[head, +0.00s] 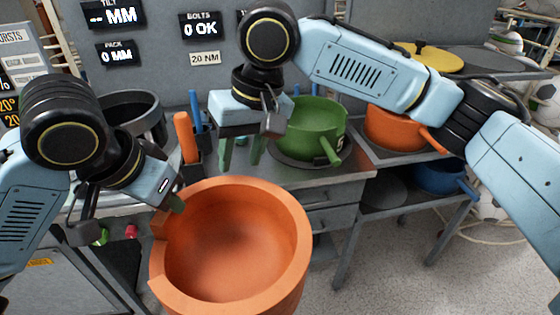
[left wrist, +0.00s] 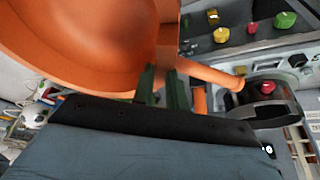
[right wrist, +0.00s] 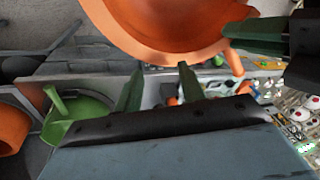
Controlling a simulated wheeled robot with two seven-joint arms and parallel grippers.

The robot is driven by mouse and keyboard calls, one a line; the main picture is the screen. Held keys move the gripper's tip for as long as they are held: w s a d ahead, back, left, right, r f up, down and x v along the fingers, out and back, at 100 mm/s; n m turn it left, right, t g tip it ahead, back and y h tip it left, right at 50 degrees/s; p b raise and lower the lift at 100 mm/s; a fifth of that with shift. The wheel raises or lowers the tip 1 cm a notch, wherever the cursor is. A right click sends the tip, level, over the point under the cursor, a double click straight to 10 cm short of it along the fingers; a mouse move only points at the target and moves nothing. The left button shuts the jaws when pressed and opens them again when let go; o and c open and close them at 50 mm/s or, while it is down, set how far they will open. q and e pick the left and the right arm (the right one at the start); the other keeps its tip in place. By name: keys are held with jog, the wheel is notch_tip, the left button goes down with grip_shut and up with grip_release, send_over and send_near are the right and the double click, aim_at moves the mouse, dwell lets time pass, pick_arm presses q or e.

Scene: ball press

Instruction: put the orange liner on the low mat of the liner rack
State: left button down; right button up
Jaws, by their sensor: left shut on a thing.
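A large orange bowl-shaped liner (head: 235,290) fills the lower middle of the head view, opening upward, with a notch in its left rim. My left gripper (head: 175,205) is shut on that rim. The left wrist view shows its fingers (left wrist: 162,88) close together at the edge of the liner (left wrist: 95,45). My right gripper (head: 242,152) is open and empty beyond the liner, fingers pointing down. The right wrist view shows its fingers apart (right wrist: 160,88) below the liner (right wrist: 165,25). The rack (head: 350,225) stands at right; a bare dark round mat (head: 383,190) lies on its low shelf.
A green pan (head: 312,125) sits on the bench top. A smaller orange pan (head: 390,128) stands right of it, partly behind my right arm. A blue pan (head: 440,178) is on the low shelf, and a yellow lid-like piece (head: 432,58) is higher. Upright tools (head: 186,138) stand behind the liner.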

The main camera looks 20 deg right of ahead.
jog(key=n+g+h, duration=0.1)
jog(key=n+h, duration=0.1)
send_over(279, 216)
jog(key=w, duration=0.2)
jog(key=shift+s+a+r, duration=0.15)
jog(key=shift+a+r, duration=0.05)
jog(key=shift+r, duration=0.15)
jog(key=shift+s+d+h, duration=0.3)
jog(key=shift+s+d, duration=0.1)
notch_tip(279, 216, down, 12)
jog(key=shift+a, duration=0.1)
jog(key=shift+c, duration=0.3)
grip_shut()
pick_arm(q)
jog(key=c, duration=1.3)
grip_release()
pick_arm(e)
jog(key=shift+r, duration=0.1)
pick_arm(q)
jog(key=shift+r, duration=0.1)
